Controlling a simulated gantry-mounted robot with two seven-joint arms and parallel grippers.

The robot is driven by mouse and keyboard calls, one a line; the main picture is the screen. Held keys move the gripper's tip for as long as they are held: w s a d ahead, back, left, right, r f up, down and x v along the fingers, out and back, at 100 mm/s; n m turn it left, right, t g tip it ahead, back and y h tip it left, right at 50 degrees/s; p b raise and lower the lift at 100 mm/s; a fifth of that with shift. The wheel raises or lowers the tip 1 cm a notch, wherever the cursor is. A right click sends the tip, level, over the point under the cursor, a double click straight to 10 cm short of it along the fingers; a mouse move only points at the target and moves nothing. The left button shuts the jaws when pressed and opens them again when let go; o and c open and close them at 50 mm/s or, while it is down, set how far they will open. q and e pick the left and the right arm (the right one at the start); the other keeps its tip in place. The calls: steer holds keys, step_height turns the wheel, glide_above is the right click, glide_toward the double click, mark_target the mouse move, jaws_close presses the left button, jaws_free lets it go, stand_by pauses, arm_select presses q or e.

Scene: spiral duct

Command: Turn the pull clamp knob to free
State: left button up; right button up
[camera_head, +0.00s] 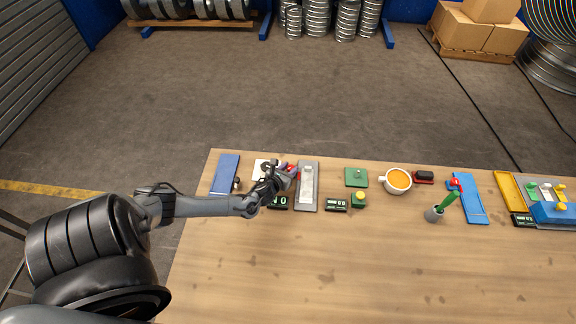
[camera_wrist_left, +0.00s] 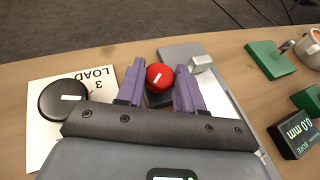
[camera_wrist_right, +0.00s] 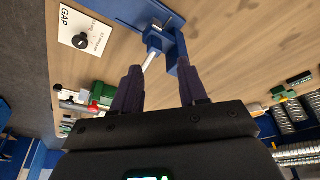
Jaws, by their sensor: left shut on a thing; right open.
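In the head view the left gripper (camera_head: 287,173) is at the left edge of the grey plate (camera_head: 307,201), covering most of the knob. My right gripper (camera_wrist_right: 160,68) is open and empty in the right wrist view, and is not seen in the head view.
Left of the red knob is a black knob (camera_wrist_left: 64,98) on a white LOAD card (camera_wrist_left: 45,134). A green block (camera_head: 357,177), an orange-filled cup (camera_head: 398,181) and blue fixtures stand to the right. The wooden table's front (camera_head: 330,270) is clear.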

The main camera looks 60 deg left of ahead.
arm_select(q)
steer(key=n+y, duration=0.1)
steer(key=n+g+y, duration=0.1)
steer(key=n+g+p, duration=0.1)
steer(key=shift+w+d+r+y, duration=0.15)
steer(key=shift+w+d+y, duration=0.1)
steer(key=shift+y, duration=0.15)
steer(key=shift+w+n+g+y, duration=0.1)
steer(key=shift+n+g+y, duration=0.6)
steer(key=shift+n, duration=0.1)
steer(key=n+g, duration=0.1)
steer(key=n+g+y, duration=0.1)
steer(key=shift+w+d+g, duration=0.1)
steer(key=shift+d+g, duration=0.05)
steer(key=shift+g, duration=0.15)
steer(key=shift+n+g+y, duration=0.7)
steer(key=shift+n+g, duration=0.5)
steer(key=shift+n, duration=0.2)
steer(key=o, duration=1)
